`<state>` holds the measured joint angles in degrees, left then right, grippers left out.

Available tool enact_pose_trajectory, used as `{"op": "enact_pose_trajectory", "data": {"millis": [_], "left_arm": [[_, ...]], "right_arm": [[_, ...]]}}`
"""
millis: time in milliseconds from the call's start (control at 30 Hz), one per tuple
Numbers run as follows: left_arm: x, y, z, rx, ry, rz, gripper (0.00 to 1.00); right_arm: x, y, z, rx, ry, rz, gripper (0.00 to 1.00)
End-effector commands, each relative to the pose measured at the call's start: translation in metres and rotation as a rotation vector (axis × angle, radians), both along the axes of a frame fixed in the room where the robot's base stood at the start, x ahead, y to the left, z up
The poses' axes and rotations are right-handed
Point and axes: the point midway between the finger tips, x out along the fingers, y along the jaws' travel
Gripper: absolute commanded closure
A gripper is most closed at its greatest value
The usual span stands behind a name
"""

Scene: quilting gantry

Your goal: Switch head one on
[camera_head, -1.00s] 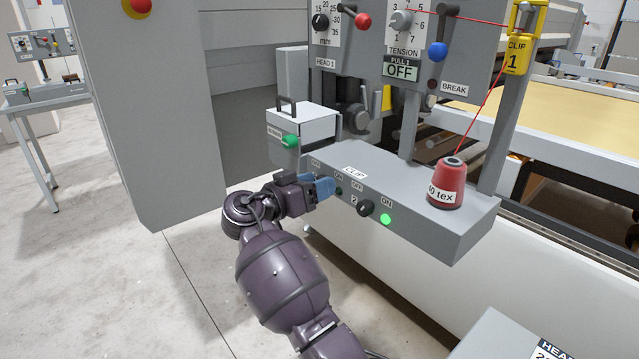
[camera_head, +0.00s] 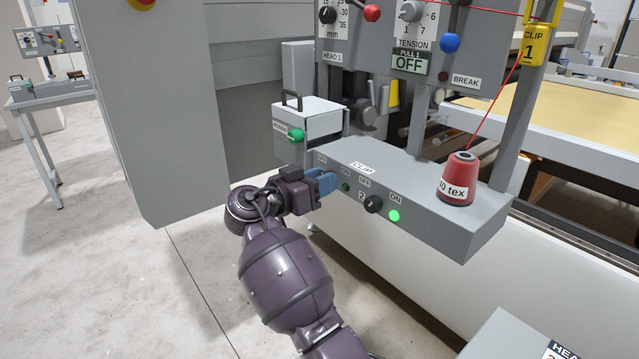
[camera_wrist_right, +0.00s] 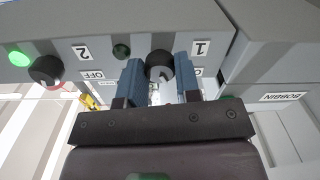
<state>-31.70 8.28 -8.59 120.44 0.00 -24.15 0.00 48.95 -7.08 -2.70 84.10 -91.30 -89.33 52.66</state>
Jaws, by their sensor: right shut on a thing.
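The grey switch box (camera_head: 430,228) carries two rotary switches on its front. The dark switch knob of head one (camera_wrist_right: 160,66) sits between the blue fingers of my right gripper (camera_wrist_right: 160,80), beside the label 1. In the head view my right gripper (camera_head: 325,182) is at the left part of the box front and hides this knob. The gripper is shut on the knob. The small lamp (camera_head: 346,187) next to it is dark green and unlit. The exact knob angle is hard to tell. My left gripper is not in view.
The second black knob (camera_head: 373,204) has a brightly lit green lamp (camera_head: 394,216) beside it. A red thread cone (camera_head: 458,180) stands on the box. A bobbin box with a green knob (camera_head: 296,135) is just above my gripper. A large grey panel (camera_head: 145,120) stands left.

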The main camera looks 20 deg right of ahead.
Motion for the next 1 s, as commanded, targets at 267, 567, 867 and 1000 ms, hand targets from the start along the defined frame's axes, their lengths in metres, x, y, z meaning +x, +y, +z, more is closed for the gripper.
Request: {"op": "enact_pose_trajectory", "data": {"millis": [267,567,867,1000], "left_arm": [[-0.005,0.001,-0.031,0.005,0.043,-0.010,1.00],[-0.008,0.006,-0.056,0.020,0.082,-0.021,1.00],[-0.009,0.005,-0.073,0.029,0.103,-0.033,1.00],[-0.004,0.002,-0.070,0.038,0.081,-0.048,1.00]], "right_arm": [[0.002,-0.001,-0.011,0.080,-0.211,-0.002,0.93],[0.002,0.000,-0.010,0.177,-0.477,-0.003,0.93],[0.002,-0.001,-0.007,0.259,-0.707,-0.003,0.93],[0.001,0.000,-0.005,0.286,-0.784,-0.002,0.93]]}}
